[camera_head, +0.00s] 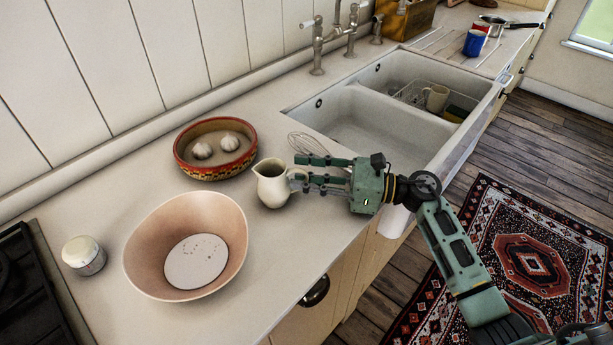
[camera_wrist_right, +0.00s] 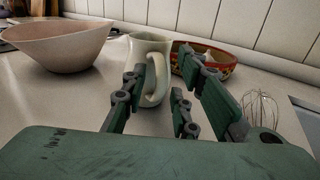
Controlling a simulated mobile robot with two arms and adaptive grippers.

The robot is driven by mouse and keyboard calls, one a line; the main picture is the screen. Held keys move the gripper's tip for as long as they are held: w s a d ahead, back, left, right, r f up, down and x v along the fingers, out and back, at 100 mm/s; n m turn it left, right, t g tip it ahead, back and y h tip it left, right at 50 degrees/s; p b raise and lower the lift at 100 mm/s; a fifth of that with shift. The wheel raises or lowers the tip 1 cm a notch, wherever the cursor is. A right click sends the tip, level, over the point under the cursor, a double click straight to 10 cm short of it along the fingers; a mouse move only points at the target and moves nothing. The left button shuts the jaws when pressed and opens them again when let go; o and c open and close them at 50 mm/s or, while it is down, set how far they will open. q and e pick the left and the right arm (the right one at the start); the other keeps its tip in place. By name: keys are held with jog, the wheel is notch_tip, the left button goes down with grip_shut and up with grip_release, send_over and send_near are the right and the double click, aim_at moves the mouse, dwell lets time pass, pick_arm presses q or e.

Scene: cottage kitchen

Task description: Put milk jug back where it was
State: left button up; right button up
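The cream milk jug (camera_head: 271,186) stands upright on the counter, between the large pink bowl and the sink. My right gripper (camera_head: 304,174) is at the jug's handle side, with its fingers pointing at the jug. In the right wrist view, the fingers (camera_wrist_right: 160,100) are spread apart, with the handle of the jug (camera_wrist_right: 150,50) between them. I see no clear grip on the handle. My left gripper is not in view.
The pink bowl (camera_head: 143,245) holds something white. A red patterned bowl (camera_head: 211,171) with garlic bulbs stands behind the jug. A whisk (camera_head: 306,143) lies near the sink (camera_head: 372,135). A small lidded jar (camera_head: 84,256) is at left beside the stove. The counter's front is clear.

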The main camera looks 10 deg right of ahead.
jog(key=shift+s+d, duration=0.1)
jog(key=shift+d, duration=0.15)
jog(key=b+v, duration=0.3)
jog(key=v, duration=0.7)
jog(key=shift+s+d+f+b, duration=0.1)
jog(key=shift+s+d+b, duration=0.05)
jog(key=shift+d+b, duration=0.15)
jog(key=shift+s+d, duration=0.2)
jog(key=shift+d, duration=0.2)
